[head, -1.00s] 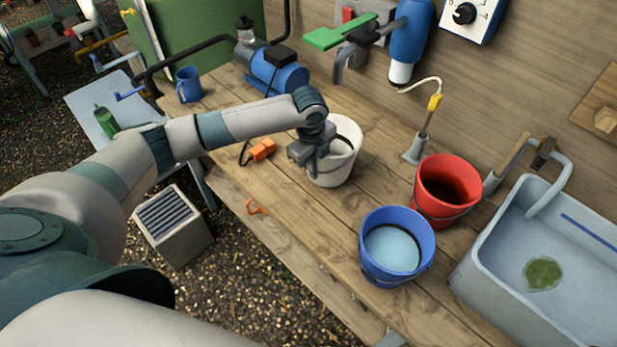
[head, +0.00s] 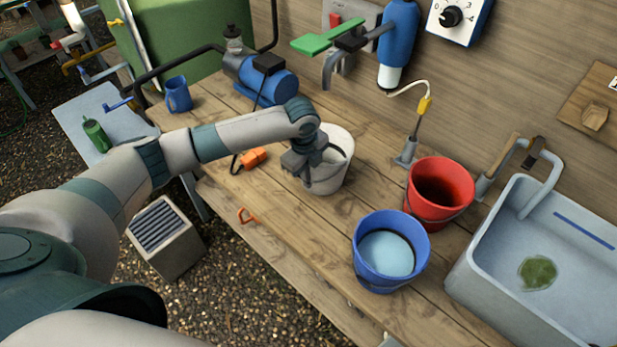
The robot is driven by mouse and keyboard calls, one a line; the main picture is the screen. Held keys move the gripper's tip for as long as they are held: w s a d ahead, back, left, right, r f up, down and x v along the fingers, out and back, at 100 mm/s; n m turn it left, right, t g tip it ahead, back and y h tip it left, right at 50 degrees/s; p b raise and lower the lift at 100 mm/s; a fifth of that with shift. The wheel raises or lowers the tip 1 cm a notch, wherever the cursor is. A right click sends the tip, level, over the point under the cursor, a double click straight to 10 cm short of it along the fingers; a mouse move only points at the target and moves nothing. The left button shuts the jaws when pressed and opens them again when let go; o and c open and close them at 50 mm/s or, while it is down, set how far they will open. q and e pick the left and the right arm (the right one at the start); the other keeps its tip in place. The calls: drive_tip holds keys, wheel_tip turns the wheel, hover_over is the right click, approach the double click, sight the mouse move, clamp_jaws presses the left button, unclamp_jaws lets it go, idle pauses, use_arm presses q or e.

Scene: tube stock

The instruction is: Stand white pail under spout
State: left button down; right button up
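The white pail (head: 332,178) stands upright on the wooden bench. My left gripper (head: 306,172) reaches in from the left and is at the pail's left rim, covering part of it. The fingertips are small and partly hidden, so I cannot tell whether they are closed on the rim. The grey spout (head: 329,72), with a green lever (head: 327,38), juts from the wall behind the pail. The pail appears nearer to me than the spout. My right gripper is not in view.
A red bucket (head: 421,208) and a blue bucket (head: 372,276) holding something pale blue stand to the right. A grey sink (head: 463,283) is at far right. A blue pump (head: 268,85), blue mug (head: 179,97) and orange plug (head: 254,158) lie leftward. The bench between pail and wall looks mostly clear.

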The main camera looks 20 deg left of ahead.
use_arm(q)
drive_tip(key=shift+f, duration=0.15)
drive_tip(key=shift+f, duration=0.1)
idle(0.3)
drive_tip(key=c, duration=1.9)
unclamp_jaws()
drive_tip(key=shift+c, duration=0.2)
drive_tip(key=r, duration=0.2)
drive_tip(key=r+b, duration=0.1)
drive_tip(key=r, duration=0.3)
drive_tip(key=shift+s+a+b, duration=0.1)
drive_tip(key=shift+s+b, duration=0.15)
drive_tip(key=shift+b, duration=0.05)
drive_tip(key=shift+s+r, duration=0.1)
drive_tip(key=shift+r, duration=0.6)
